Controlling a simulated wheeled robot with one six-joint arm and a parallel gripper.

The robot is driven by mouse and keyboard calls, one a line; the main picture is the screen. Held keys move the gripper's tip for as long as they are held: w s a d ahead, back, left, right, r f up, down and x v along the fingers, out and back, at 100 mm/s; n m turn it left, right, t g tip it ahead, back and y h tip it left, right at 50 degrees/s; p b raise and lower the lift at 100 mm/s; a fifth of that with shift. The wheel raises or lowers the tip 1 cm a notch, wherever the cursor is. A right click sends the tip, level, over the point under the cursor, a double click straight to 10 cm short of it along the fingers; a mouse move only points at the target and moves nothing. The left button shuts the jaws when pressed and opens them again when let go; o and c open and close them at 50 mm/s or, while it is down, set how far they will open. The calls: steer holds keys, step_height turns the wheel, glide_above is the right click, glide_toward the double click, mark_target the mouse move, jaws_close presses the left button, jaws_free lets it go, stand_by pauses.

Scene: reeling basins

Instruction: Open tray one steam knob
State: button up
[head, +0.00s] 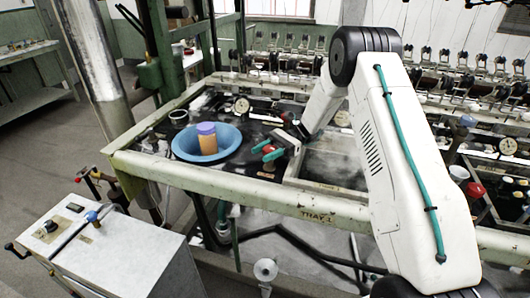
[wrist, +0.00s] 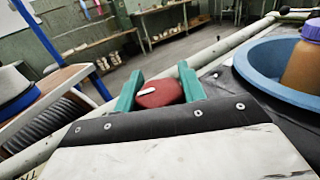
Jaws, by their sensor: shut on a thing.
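The red steam knob (head: 268,149) is on the dark top of the bench, behind the rail plate reading TRAY 1 (head: 319,217). My gripper (head: 267,152) reaches it from the right, its two teal fingers on either side of it. In the wrist view the red knob (wrist: 160,93) sits between the teal fingers of my gripper (wrist: 161,87), with a pale mark on its top. The fingers are shut on the knob.
A blue basin (head: 183,148) holding an orange jar with a purple lid (head: 206,129) stands just left of my gripper. A square steaming tray basin (head: 322,185) lies to the right. A round gauge (head: 242,105) stands behind. A white cabinet (head: 125,255) is at front left.

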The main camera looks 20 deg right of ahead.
mark_target(275, 147)
steer(key=o, duration=1)
steer(key=shift+c, duration=0.2)
steer(key=shift+d, duration=0.1)
steer(key=v, duration=0.7)
steer(key=shift+w+d, duration=0.15)
steer(key=shift+d, duration=0.2)
